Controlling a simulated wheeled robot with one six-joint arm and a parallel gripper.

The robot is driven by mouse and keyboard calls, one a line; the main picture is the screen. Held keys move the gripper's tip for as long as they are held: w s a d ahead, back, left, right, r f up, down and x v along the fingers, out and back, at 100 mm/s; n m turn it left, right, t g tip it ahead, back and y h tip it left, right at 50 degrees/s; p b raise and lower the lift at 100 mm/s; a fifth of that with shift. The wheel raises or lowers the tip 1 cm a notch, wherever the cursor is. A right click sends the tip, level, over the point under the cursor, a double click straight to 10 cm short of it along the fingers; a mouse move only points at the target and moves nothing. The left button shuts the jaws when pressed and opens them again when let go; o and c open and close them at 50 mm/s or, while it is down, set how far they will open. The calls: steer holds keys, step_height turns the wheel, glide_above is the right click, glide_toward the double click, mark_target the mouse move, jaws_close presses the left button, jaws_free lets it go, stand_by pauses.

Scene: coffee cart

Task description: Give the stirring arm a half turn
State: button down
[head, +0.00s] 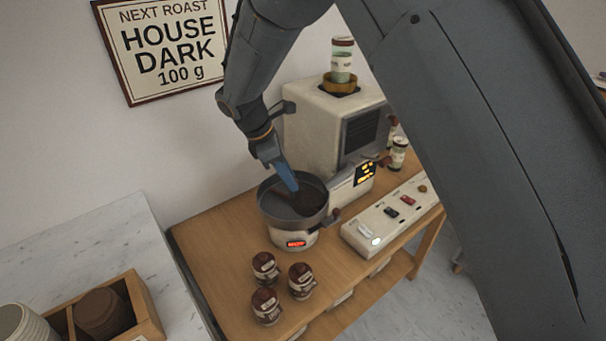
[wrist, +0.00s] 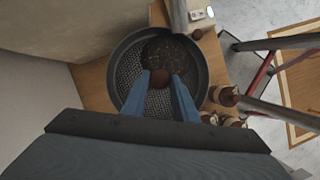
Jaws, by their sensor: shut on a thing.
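The round dark cooling pan (head: 284,214) stands on a cream base with a red lit display (head: 295,244). In the wrist view the pan (wrist: 119,60) has a perforated floor, with a dark round patch of what looks like beans (wrist: 172,50) at its far side. My gripper (head: 293,188) reaches down into the pan. In the wrist view my gripper (wrist: 160,80) has its two blue fingers shut on a small brown knob (wrist: 160,78) near the pan's middle. I take the knob to be the stirring arm's handle; the arm below it is hard to make out.
The cream roaster (head: 310,125) stands close behind the pan. A switch panel (head: 390,217) lies to the right. Several brown-lidded jars (head: 301,281) stand in front of the pan. A wooden box (head: 148,312) sits on the counter at left.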

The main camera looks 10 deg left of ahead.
steer(key=m, duration=0.2)
steer(key=m+g, duration=0.1)
steer(key=m+g+b, duration=0.1)
steer(key=m, duration=0.1)
steer(key=shift+w+a+m, duration=0.15)
steer(key=shift+w+m, duration=0.1)
steer(key=shift+m, duration=0.05)
steer(key=m+g, duration=0.1)
steer(key=m, duration=0.1)
steer(key=m+g+b, duration=0.1)
steer(key=m, duration=0.2)
steer(key=shift+w, duration=0.2)
steer(key=m, duration=0.2)
steer(key=m+g+y, duration=0.1)
steer(key=m, duration=0.2)
steer(key=shift+w+d+m+g+y+b, duration=0.15)
steer(key=shift+d+m+g+y+b, duration=0.15)
steer(key=shift+m+y, duration=0.1)
steer(key=m+y, duration=0.1)
steer(key=m, duration=0.1)
steer(key=m+y, duration=0.1)
steer(key=m, duration=0.2)
steer(key=shift+d+r+g, duration=0.1)
steer(key=shift+d+g, duration=0.1)
steer(key=shift+g, duration=0.2)
steer(key=shift+w+m, duration=0.1)
steer(key=shift+m, duration=0.3)
steer(key=c, duration=1.4)
jaws_free()
steer(key=shift+c, duration=0.2)
